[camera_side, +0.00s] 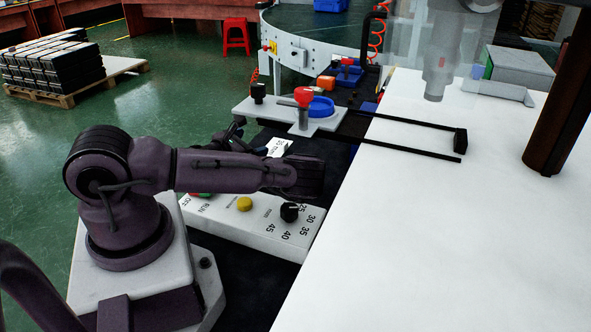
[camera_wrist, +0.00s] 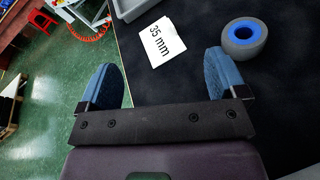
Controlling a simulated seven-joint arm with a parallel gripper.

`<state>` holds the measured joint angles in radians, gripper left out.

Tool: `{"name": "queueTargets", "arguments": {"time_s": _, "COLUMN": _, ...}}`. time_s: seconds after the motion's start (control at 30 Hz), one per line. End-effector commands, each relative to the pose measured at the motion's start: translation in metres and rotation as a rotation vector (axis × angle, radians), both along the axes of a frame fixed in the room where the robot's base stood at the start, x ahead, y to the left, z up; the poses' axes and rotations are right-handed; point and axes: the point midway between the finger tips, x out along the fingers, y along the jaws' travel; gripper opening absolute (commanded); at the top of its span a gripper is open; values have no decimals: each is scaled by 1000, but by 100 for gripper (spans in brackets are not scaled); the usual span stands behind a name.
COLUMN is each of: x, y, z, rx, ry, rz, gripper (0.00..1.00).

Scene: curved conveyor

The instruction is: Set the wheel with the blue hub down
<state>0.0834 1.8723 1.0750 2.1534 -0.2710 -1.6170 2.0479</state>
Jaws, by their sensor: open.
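The wheel with the blue hub (camera_wrist: 245,37) shows in the wrist view at the upper right. It is a grey ring around a bright blue centre and lies flat on the dark surface. My gripper (camera_wrist: 163,78) is open, with its two blue fingers wide apart and nothing between them. The wheel is beyond and to the right of the right finger, apart from it. A white card marked "35 mm" (camera_wrist: 163,42) lies to the left of the wheel, ahead of the gap between the fingers. I cannot make out this wheel in the side view.
In the side view a white control box (camera_side: 255,222) with knobs stands in front of my arm. A grey fixture (camera_side: 325,122) with a red knob and a blue ring stands behind it.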

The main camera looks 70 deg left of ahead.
Motion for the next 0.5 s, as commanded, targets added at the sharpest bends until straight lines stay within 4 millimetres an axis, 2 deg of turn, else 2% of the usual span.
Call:
{"name": "queueTargets", "arguments": {"time_s": 0.1, "x": 21, "y": -35, "z": -24, "rx": -152, "ry": 32, "rz": -154, "gripper": 90}}
{"name": "queueTargets", "arguments": {"time_s": 0.2, "x": 29, "y": -53, "z": -34, "rx": -234, "ry": 48, "rz": -228, "gripper": 90}}
{"name": "queueTargets", "arguments": {"time_s": 0.3, "x": 36, "y": -60, "z": -39, "rx": -266, "ry": 55, "rz": -259, "gripper": 90}}
{"name": "queueTargets", "arguments": {"time_s": 0.5, "x": 56, "y": -59, "z": -46, "rx": -269, "ry": 53, "rz": -262, "gripper": 90}}
